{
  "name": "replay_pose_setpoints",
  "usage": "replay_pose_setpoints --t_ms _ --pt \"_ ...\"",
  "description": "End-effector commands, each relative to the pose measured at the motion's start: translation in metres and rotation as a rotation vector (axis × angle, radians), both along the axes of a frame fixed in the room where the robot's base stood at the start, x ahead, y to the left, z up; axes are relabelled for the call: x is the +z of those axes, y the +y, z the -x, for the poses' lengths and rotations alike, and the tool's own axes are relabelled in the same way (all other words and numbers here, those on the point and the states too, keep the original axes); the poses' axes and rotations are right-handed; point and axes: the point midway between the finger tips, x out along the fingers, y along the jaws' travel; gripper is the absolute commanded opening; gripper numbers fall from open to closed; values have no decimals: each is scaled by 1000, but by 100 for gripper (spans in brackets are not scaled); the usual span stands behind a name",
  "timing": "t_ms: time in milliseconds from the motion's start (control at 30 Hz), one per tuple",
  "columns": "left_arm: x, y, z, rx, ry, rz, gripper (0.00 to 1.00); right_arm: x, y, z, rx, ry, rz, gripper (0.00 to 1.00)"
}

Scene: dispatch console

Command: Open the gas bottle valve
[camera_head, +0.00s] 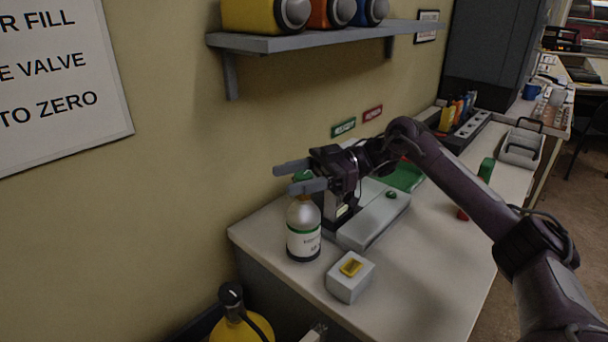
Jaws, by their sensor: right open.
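A small pale bottle (303,228) with a green-banded label stands upright on the counter. A yellow bottle (238,330) with a black round knob (231,295) and a dark hose stands low at the bottom edge, cut off by the frame. My left gripper is not in view.
A wall shelf (330,38) holds several coloured cylinders above. The counter's front right is clear.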

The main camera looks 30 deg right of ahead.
Motion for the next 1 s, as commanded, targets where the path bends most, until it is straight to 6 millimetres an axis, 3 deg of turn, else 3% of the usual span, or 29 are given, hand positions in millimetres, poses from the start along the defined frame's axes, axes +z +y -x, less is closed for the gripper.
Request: replay_pose_setpoints --t_ms 500,1000 --pt "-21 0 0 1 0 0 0 0 -53 2 -7 -3 1 54" --pt "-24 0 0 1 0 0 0 0 -74 4 0 -1 0 54"
